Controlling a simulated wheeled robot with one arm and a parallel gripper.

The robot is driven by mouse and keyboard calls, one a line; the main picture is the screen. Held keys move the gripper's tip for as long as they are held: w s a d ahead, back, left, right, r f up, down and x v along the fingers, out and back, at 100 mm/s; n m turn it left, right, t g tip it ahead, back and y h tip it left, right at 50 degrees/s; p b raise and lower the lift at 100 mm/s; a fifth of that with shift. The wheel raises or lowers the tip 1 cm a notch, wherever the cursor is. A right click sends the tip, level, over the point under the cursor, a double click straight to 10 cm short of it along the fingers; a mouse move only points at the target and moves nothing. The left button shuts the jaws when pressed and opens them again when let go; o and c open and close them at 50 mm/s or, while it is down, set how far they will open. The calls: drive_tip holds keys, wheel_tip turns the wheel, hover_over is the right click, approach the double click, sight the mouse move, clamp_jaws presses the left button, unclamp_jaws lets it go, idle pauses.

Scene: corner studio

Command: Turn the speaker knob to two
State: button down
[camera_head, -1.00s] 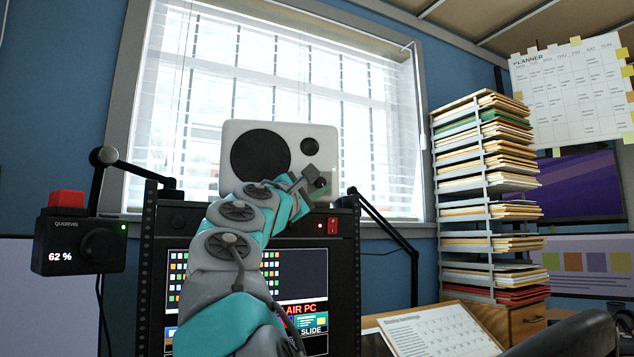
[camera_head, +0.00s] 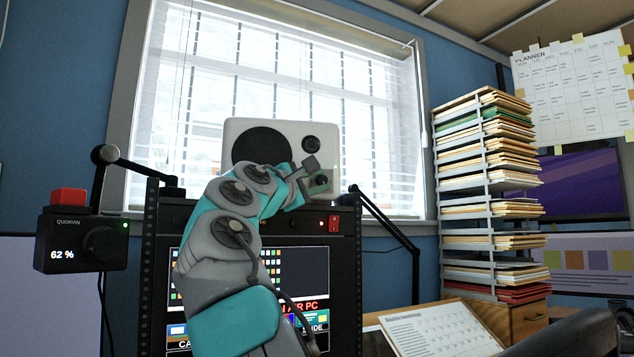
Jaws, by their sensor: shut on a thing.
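The white speaker (camera_head: 240,132) stands on top of a black rack in front of the window. It has a large black cone (camera_head: 262,147) at left and a small one (camera_head: 311,144) at upper right. The dark speaker knob (camera_head: 321,181) is at its lower right. My gripper (camera_head: 316,178) is at the knob, shut on it, with my wrist coming in from the lower left. My arm covers the lower middle of the speaker. The fingertips are small and partly hidden, and I cannot read any number or mark by the knob.
The black rack (camera_head: 345,270) holds a screen and a red switch (camera_head: 333,224). A black lamp arm (camera_head: 392,232) and a paper stack (camera_head: 490,200) stand at right.

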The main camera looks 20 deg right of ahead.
idle(0.3)
drive_tip(key=c, duration=0.6)
unclamp_jaws()
drive_tip(key=shift+d, duration=0.1)
drive_tip(key=shift+c, duration=0.2)
drive_tip(key=b+v, duration=0.1)
drive_tip(key=v, duration=0.7)
drive_tip(key=shift+b, duration=0.3)
